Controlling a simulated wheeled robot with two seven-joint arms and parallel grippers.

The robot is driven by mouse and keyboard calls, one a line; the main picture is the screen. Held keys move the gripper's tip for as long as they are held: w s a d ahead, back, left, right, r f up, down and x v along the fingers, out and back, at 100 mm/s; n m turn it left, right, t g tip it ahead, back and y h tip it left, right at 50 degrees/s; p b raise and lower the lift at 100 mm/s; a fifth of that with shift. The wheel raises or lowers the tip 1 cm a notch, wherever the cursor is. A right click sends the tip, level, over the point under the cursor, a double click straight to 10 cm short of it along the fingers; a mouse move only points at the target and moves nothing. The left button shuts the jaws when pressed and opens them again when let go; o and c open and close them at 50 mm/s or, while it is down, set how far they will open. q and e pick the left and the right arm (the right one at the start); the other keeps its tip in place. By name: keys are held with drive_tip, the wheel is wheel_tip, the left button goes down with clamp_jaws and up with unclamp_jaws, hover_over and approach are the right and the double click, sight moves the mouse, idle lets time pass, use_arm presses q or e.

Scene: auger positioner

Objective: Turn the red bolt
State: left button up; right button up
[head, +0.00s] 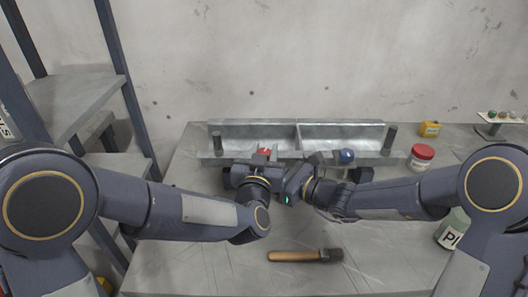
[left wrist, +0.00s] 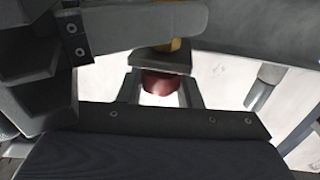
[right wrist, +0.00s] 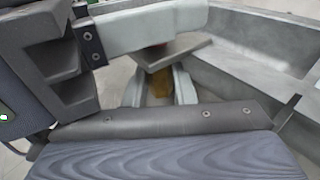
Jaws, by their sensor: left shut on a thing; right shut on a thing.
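The red bolt (head: 264,151) sits at the front edge of the grey metal trough (head: 250,132), left of its middle. My left gripper (head: 262,158) is at the bolt. In the left wrist view the red bolt (left wrist: 162,84) shows between the fingers, which are shut on it, below a small grey plate (left wrist: 160,61). My right gripper (head: 317,160) is just to the right, at the trough's front, close beside the left one. It is shut on a yellow-brown part (right wrist: 158,84), mostly hidden by the fingers and a grey plate (right wrist: 170,52).
A blue knob (head: 347,156) sits on the trough's front right. A brush with a wooden handle (head: 296,256) lies in front of the grippers. A red-lidded jar (head: 421,157), a yellow container (head: 429,129) and a green bottle (head: 452,229) stand at right. Shelving (head: 75,98) stands at left.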

use_arm(q)
drive_tip(key=m+g+h, duration=0.2)
drive_tip(key=m+h, duration=0.1)
drive_tip(key=h, duration=0.1)
drive_tip(key=m+g+h, duration=0.2)
drive_tip(key=m+h, duration=0.1)
drive_tip(key=h, duration=0.2)
drive_tip(key=shift+w+a+r, duration=0.1)
drive_tip(key=shift+w+a, duration=0.1)
drive_tip(key=shift+s+d+r+m+g+h, duration=0.1)
drive_tip(key=shift+m+g+h, duration=1.2)
drive_tip(key=shift+g, duration=0.3)
drive_tip(key=shift+d+r+m+g+h, duration=0.1)
drive_tip(key=shift+m+g+h, duration=1)
drive_tip(key=shift+m+g, duration=0.4)
drive_tip(key=shift+f+g, duration=0.1)
drive_tip(key=shift+g, duration=0.2)
drive_tip(key=o, duration=1)
drive_tip(key=shift+f, duration=0.1)
drive_tip(key=shift+c, duration=0.2)
drive_tip(key=shift+s+a, duration=0.1)
drive_tip(key=v, duration=1.2)
